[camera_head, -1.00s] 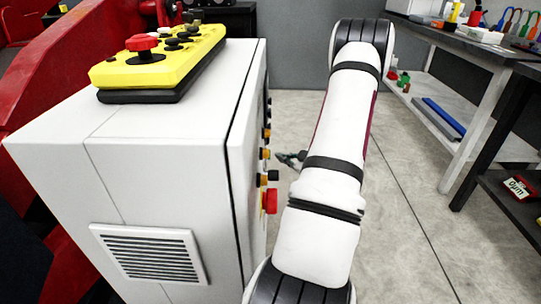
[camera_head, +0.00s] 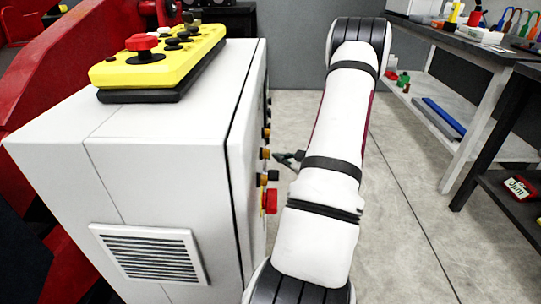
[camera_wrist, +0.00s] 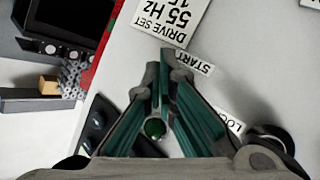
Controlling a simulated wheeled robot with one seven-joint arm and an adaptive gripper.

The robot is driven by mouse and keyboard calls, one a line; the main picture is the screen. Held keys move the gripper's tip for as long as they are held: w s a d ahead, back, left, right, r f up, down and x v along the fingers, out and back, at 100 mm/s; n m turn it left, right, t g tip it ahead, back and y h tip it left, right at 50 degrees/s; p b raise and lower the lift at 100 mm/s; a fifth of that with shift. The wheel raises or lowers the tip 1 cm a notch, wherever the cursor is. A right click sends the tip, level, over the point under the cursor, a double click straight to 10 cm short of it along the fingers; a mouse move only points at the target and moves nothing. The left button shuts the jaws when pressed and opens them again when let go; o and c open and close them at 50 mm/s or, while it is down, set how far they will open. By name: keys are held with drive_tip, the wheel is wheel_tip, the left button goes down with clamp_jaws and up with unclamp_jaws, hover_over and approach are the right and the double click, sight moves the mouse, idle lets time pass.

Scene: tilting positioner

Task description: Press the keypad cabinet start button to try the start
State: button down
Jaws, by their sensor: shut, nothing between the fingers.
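The keypad cabinet (camera_head: 160,190) is a white box at the left in the head view, with its button face turned right, seen almost edge-on. My gripper (camera_head: 280,157) is beside that face, partly hidden behind my arm. In the wrist view my gripper (camera_wrist: 158,75) is shut and empty, its fingertips together over the white panel next to the START label (camera_wrist: 193,63). A round green button (camera_wrist: 155,128) with a dark collar shows in the gap between the fingers; it appears to be the start button. I cannot tell whether the fingertips touch the panel.
A red emergency knob (camera_head: 270,201) and several small buttons stick out of the cabinet face. A yellow pendant (camera_head: 150,70) lies on top of the cabinet. A black knob (camera_wrist: 270,135) is near the right finger. A workbench (camera_head: 480,50) stands right; open floor lies between.

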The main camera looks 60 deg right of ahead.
drive_tip(key=shift+w+a, duration=0.25)
drive_tip(key=shift+w, duration=0.2)
idle(0.5)
drive_tip(key=shift+s+d, duration=0.4)
drive_tip(key=shift+s, duration=0.4)
drive_tip(key=s, duration=0.1)
drive_tip(key=s+d, duration=0.1)
drive_tip(key=s, duration=0.1)
drive_tip(key=s+d, duration=0.1)
drive_tip(key=shift+s+d, duration=0.2)
drive_tip(key=shift+s, duration=0.05)
idle(0.4)
idle(0.8)
